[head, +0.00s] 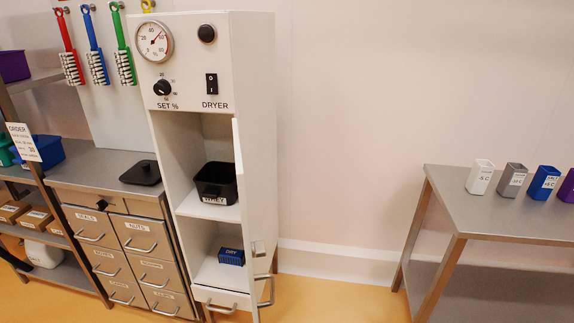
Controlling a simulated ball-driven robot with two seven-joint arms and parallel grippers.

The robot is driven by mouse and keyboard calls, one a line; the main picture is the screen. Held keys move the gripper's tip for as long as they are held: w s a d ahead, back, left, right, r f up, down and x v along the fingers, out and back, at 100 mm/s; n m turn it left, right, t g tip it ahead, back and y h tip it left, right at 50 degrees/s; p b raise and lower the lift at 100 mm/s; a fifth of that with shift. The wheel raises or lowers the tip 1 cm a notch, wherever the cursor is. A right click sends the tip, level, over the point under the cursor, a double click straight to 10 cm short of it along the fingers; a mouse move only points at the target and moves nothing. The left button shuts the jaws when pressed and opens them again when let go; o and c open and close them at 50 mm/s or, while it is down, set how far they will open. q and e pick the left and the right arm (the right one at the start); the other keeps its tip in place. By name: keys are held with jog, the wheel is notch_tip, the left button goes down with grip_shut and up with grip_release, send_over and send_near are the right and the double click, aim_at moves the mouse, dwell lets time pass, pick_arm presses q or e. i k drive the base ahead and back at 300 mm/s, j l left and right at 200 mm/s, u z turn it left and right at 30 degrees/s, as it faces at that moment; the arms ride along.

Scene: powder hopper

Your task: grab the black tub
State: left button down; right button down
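The black tub (215,182) stands on the upper shelf inside the white dryer cabinet (253,120). It is open at the top and has a white label low on its front, which I cannot read surely. The dryer's door (240,190) is swung open and seen nearly edge-on at the right of the opening. Neither of my grippers shows in the head view.
A black lid (141,173) lies on the steel counter left of the dryer. A blue box (231,256) marked DRY sits on the lower shelf. Drawers (139,236) fill the unit below the counter. A steel table (500,207) with several small containers stands at right.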

aim_at(219, 186)
jog(key=i+l+u, duration=0.15)
jog(key=l+u, duration=0.2)
jog(key=i+l+u, duration=0.15)
jog(key=l+u, duration=0.5)
jog(key=i+l+u, duration=0.1)
jog(key=l+u, duration=0.25)
jog(key=i+z, duration=0.1)
jog(key=z, duration=0.95)
jog(key=i+j+z, duration=0.15)
jog(key=j+z, duration=0.3)
jog(key=j, duration=0.25)
jog(key=j+z, duration=0.5)
jog(key=j, duration=0.2)
